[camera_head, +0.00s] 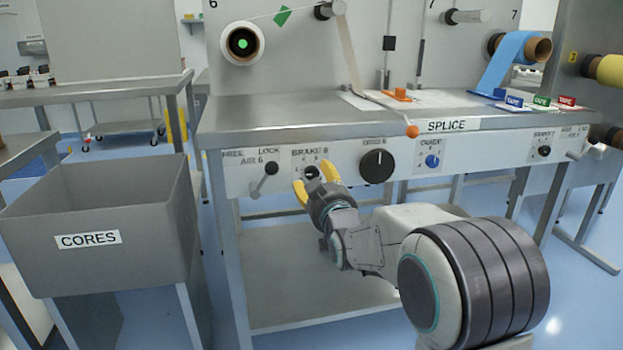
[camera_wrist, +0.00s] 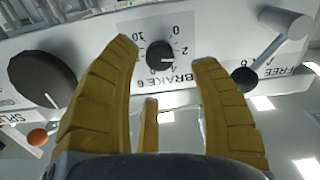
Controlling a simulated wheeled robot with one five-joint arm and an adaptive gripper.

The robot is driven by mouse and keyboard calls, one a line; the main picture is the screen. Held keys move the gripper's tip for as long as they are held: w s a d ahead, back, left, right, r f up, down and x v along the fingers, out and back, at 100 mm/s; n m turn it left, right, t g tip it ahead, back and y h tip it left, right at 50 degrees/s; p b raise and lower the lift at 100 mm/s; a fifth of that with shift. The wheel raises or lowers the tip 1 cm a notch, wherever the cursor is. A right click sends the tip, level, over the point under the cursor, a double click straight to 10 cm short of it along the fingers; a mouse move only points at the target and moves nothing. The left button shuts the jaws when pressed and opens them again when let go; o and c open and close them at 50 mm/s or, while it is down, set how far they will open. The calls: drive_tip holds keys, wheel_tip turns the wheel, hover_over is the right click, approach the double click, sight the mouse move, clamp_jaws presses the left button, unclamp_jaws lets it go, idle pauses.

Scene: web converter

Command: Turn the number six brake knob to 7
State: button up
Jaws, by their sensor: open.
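The brake 6 knob (camera_wrist: 160,57) is small, round and black, on a white plate marked BRAKE 6 with numbers around it. The wrist view shows it upside down. The knob also shows in the head view (camera_head: 312,171), partly behind the fingers. My gripper (camera_head: 311,177) has yellow fingers, open and empty. In the wrist view the knob appears between the fingertips, apparently ahead of them; I see no contact.
Left of the plate is the AIR 6 lever (camera_head: 264,182). Right of it are a large black dial (camera_head: 376,165) and a blue knob (camera_head: 432,161). The orange ball (camera_head: 412,131) sticks out at the table edge. A grey CORES bin (camera_head: 150,205) stands at the left.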

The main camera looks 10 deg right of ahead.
sight(313, 174)
drive_tip(key=shift+w+b, duration=0.3)
drive_tip(key=shift+w, duration=1.95)
drive_tip(key=shift+c, duration=0.4)
clamp_jaws()
